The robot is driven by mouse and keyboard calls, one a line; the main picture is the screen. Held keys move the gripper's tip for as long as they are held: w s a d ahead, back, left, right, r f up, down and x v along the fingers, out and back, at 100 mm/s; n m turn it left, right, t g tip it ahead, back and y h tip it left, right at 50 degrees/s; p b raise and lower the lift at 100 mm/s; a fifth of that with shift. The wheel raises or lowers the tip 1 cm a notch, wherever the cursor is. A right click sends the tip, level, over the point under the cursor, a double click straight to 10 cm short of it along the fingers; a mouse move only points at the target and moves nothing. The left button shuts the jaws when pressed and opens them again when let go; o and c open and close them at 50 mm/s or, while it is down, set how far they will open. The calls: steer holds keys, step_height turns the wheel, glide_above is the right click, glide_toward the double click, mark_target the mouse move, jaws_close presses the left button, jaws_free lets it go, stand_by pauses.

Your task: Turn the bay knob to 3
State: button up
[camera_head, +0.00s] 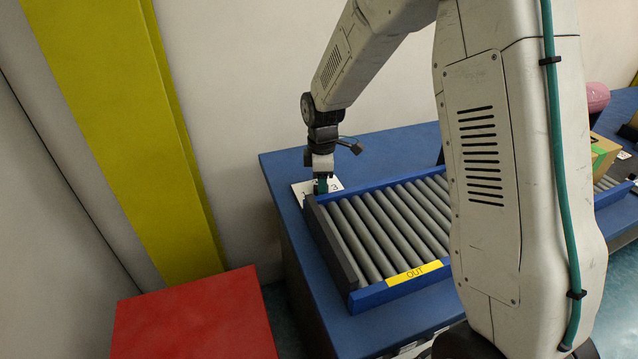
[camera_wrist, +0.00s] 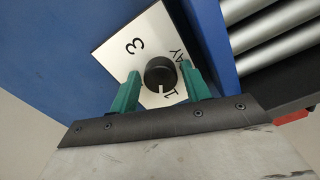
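The bay knob (camera_wrist: 160,70) is a round black dial on a white plate (camera_wrist: 112,50) in the wrist view. A pale mark on its rim points down in the picture, near the printed 1; a 3 shows at upper left, and the 2 is not visible there. My gripper (camera_wrist: 161,74) has its two green fingers on either side of the knob, open, with small gaps visible. In the head view my gripper (camera_head: 321,184) points down over the plate (camera_head: 301,190), hiding the knob; the 3 shows to its right.
A roller conveyor with blue rails (camera_head: 395,277) and a yellow OUT label lies beside the plate on the blue table (camera_head: 285,163). A red block (camera_head: 195,320) stands at lower left. A cardboard box (camera_head: 604,152) is at far right.

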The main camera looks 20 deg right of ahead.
steer(key=c, duration=0.6)
steer(key=shift+a, duration=0.2)
steer(key=shift+d, duration=0.1)
